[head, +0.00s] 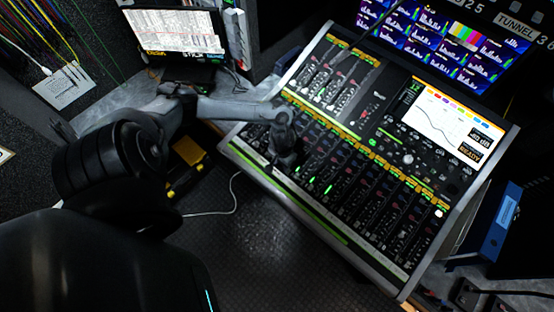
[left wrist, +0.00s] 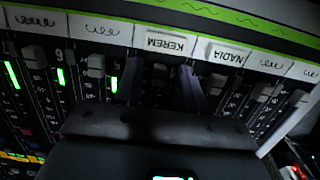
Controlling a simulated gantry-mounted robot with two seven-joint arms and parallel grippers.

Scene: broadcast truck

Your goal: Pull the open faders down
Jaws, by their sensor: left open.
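The mixing console (head: 385,262) stands in the middle right of the head view, with rows of faders and several green lights. My left gripper (head: 284,152) is over the left part of its lower fader bank. In the left wrist view, my open left gripper (left wrist: 160,84) has its two fingers on either side of a grey fader cap (left wrist: 160,70), below the label KEREM (left wrist: 168,43). I cannot tell whether they touch it. Another fader cap (left wrist: 217,80) sits beside the right finger, below the label NADIA (left wrist: 223,53). Two more caps (left wrist: 97,62) (left wrist: 35,55) are to the left, beside lit green bars.
The console's screen (head: 452,115) and a wall of monitors (head: 440,45) are beyond the faders. A blue box (head: 497,222) is at the right. The floor before the console is clear except for a white cable (head: 234,195).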

